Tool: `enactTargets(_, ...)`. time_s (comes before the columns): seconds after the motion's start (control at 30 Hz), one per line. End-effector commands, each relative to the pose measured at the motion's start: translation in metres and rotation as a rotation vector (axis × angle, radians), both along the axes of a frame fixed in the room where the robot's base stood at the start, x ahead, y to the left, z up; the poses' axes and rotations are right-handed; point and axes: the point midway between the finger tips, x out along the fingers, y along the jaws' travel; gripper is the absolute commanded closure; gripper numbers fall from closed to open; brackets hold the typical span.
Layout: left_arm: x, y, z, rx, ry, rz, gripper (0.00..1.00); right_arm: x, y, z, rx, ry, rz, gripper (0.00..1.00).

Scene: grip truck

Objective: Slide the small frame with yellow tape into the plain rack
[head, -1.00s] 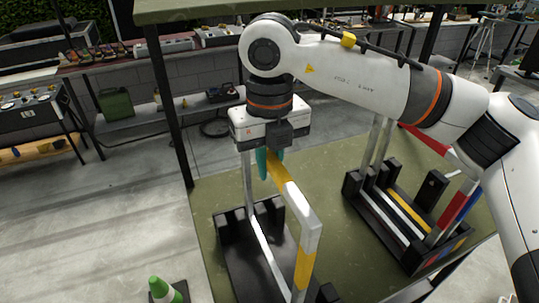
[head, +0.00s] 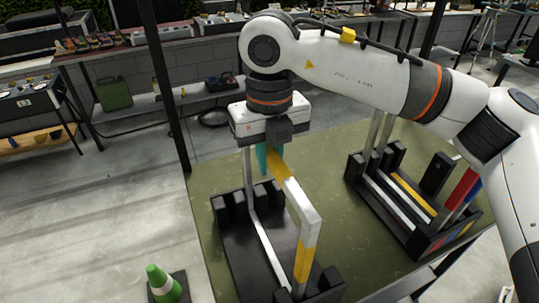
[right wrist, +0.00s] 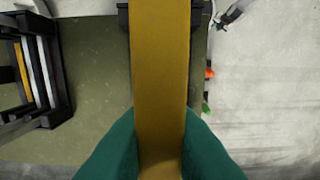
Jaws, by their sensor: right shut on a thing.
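The small frame (head: 306,258) is a white and grey loop with yellow tape along its top bar and front upright. In the head view it stands upright within the plain black rack (head: 238,252). Its lower ends are down among the rack's posts, but I cannot tell how fully they are seated. My right gripper (head: 263,160) points down with teal fingers and is shut on the taped top bar. The yellow bar (right wrist: 160,60) fills the middle of the right wrist view, between the fingers (right wrist: 160,125). My left gripper is not in view.
A second black rack (head: 410,222) with red, blue and yellow marks holds other frames to the right. Both racks stand on a green surface (head: 335,170). A green and white cone (head: 163,283) stands at the lower left. Benches with equipment line the back.

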Motion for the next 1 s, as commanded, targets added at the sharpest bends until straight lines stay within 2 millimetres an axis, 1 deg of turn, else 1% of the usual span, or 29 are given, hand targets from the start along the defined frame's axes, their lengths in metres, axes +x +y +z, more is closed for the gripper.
enactTargets(0.47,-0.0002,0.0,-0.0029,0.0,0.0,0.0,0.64,0.0001,0.0,-0.0018,0.001,-0.001,0.0,1.0)
enactTargets(0.5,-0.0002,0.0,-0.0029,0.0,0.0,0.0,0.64,0.0001,0.0,-0.0017,0.001,-0.001,0.0,0.82)
enactTargets(0.63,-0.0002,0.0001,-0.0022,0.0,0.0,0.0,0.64,0.0001,0.0,-0.0013,0.0,-0.001,0.0,0.61)
enactTargets(0.67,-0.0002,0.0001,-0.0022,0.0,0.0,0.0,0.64,0.0001,0.0,-0.0014,0.0,-0.001,0.0,0.59)
enactTargets(0.9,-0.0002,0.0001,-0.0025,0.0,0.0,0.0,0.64,-0.0001,0.0,-0.0024,0.0,0.001,0.0,0.59)
enactTargets(1.0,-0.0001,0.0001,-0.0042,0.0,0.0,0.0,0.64,0.0002,0.0001,0.0013,0.0,0.0,-0.001,0.59)
